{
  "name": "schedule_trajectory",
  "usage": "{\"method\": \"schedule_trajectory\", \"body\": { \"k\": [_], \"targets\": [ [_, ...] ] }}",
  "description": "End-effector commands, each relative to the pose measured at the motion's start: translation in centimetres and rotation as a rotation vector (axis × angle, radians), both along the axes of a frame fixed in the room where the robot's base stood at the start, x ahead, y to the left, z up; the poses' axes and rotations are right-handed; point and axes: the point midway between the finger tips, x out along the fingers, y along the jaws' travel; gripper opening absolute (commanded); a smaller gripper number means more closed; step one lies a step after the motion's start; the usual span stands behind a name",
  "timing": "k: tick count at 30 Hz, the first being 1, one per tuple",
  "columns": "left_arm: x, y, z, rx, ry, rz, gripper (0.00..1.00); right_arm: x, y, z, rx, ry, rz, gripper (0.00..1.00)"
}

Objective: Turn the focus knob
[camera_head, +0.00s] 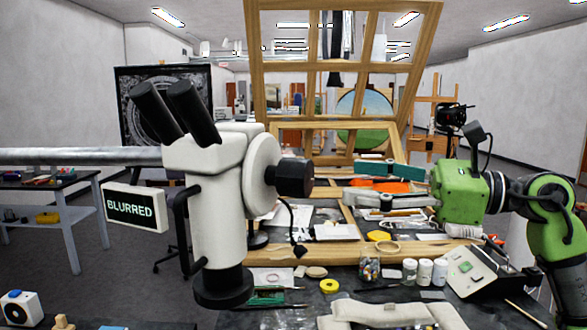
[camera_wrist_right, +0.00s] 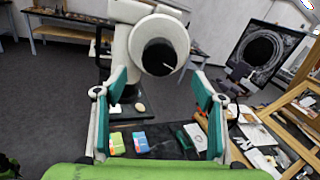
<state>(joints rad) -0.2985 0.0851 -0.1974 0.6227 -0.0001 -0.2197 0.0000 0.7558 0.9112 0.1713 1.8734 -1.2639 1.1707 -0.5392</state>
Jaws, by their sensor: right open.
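The focus knob (camera_head: 293,177) is a black cylinder on the right side of the white microscope head (camera_head: 220,175). In the right wrist view the knob (camera_wrist_right: 160,57) faces me end-on, with a light mark on its face. A small display (camera_head: 134,207) beside the microscope reads "BLURRED". My right gripper (camera_head: 362,183) is open and empty, to the right of the knob, with its fingers pointing at it. There is a gap between the fingertips and the knob. In the wrist view the knob appears between and above the teal-padded fingers (camera_wrist_right: 160,88). My left gripper is not in view.
A wooden frame (camera_head: 345,125) stands behind the gripper. A grey horizontal bar (camera_head: 80,156) meets the microscope from the left.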

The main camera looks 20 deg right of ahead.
Motion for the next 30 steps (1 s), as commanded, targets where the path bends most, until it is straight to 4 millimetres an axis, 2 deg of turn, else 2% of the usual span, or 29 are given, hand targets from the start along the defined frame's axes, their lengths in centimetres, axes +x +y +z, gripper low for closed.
{"method": "schedule_trajectory", "body": {
  "k": [1,5,9,15,21,28,29,30],
  "targets": [
    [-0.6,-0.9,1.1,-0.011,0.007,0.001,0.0,0.6,1.0,0.6,0.003,0.0,0.006,0.63],
    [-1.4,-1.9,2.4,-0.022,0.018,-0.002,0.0,2.4,3.4,0.6,0.005,0.002,0.006,0.63],
    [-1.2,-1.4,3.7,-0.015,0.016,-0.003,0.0,4.1,5.7,0.6,0.005,0.002,0.006,0.63],
    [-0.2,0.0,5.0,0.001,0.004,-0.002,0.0,5.8,8.0,0.4,0.004,0.001,0.004,0.63],
    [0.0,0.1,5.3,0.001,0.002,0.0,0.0,6.5,8.8,0.2,0.003,0.001,0.001,0.63],
    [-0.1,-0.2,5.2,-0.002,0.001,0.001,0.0,6.5,8.8,0.0,0.003,0.001,0.001,0.63],
    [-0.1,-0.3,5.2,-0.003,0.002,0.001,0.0,6.5,8.8,0.1,0.003,0.001,0.001,0.61],
    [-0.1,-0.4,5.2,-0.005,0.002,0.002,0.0,6.5,8.8,0.0,0.002,0.001,0.001,0.5]
  ]
}}
